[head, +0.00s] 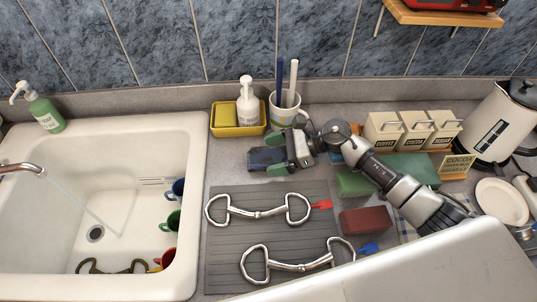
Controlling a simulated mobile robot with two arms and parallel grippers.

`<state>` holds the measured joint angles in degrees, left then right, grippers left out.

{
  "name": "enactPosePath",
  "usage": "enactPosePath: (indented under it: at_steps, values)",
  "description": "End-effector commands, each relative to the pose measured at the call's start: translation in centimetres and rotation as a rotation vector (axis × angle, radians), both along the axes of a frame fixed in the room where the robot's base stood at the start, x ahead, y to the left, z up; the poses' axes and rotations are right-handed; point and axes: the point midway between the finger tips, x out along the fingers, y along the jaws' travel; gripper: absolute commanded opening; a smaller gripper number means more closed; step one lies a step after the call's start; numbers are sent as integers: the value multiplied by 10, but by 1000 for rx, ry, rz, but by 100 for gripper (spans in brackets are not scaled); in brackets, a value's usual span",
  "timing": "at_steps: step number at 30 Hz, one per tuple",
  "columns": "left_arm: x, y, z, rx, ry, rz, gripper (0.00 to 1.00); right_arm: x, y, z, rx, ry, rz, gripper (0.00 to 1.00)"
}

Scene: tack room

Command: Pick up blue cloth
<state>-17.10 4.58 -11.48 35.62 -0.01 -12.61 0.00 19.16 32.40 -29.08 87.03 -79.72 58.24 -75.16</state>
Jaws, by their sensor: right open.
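The blue cloth (263,157) looks like a small, dark blue folded piece on the grey counter, behind the ribbed drying mat. My right gripper (273,154) reaches in from the right and is open. Its green-tipped fingers lie on the far and near sides of the cloth's right end. I cannot tell whether they touch it. Part of the cloth is hidden by the gripper. My left gripper is not in view.
A yellow tray (224,131) with a white pump bottle (247,103) and a mug (289,113) with brushes stand just behind. Two metal bits lie on the mat (225,245). Green (353,183) and red (365,221) blocks lie right. The sink (200,190) is left.

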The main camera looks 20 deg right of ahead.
Motion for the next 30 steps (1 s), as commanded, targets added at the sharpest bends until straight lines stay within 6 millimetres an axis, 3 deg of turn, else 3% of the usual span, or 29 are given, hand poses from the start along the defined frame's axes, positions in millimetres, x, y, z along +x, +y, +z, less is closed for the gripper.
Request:
enactPosePath:
  at_steps: [6, 18, 25, 30]
  values:
    - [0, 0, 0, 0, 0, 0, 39, 0, 0, -1, -1, 0, -1, 91]
    - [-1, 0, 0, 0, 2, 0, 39, 0, 0, 0, 0, -1, -1, 32]
    - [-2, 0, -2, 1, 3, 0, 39, 1, 0, 3, -1, -4, 1, 31]
    - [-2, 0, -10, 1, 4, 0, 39, 0, 0, 26, -2, -8, 3, 31]
